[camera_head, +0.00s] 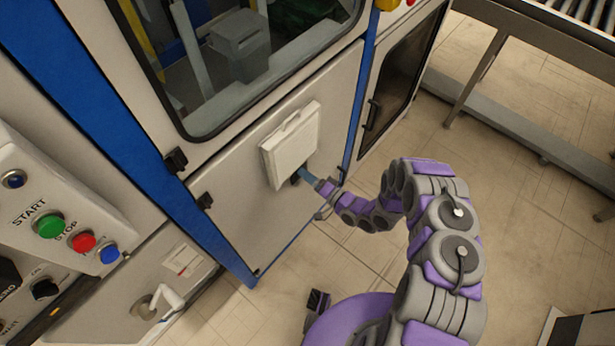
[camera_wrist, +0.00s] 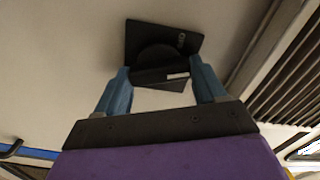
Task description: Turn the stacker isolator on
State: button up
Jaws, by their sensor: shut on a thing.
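The isolator (camera_wrist: 188,45) is a black square plate with a dark round knob, seen in the wrist view on a pale cabinet panel. A small marking shows on the plate, too small to read surely. My gripper (camera_wrist: 163,78) has its two blue fingers on either side of the knob and is shut on it. In the head view my gripper (camera_head: 303,174) reaches the cabinet door just below a white box (camera_head: 290,145). Only a small dark part of the isolator (camera_head: 295,180) shows there; my fingers and the box hide the rest.
The cabinet door (camera_head: 235,195) has black latches along its left edge. A control panel (camera_head: 60,215) with green, red and blue buttons stands at left. A conveyor frame (camera_head: 545,45) is at upper right. Tiled floor (camera_head: 540,200) is open on the right.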

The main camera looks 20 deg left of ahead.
jog(key=shift+w+d+f+m, duration=0.1)
jog(key=shift+m, duration=0.9)
jog(key=shift+w+d+f+m, duration=0.1)
jog(key=shift+m, duration=0.9)
jog(key=o, duration=0.9)
jog(key=shift+w, duration=0.1)
jog(key=shift+c, duration=0.2)
jog(key=shift+o, duration=0.9)
jog(key=p+v, duration=0.1)
jog(key=v, duration=1.6)
jog(key=shift+s, duration=0.25)
jog(key=shift+d, duration=0.15)
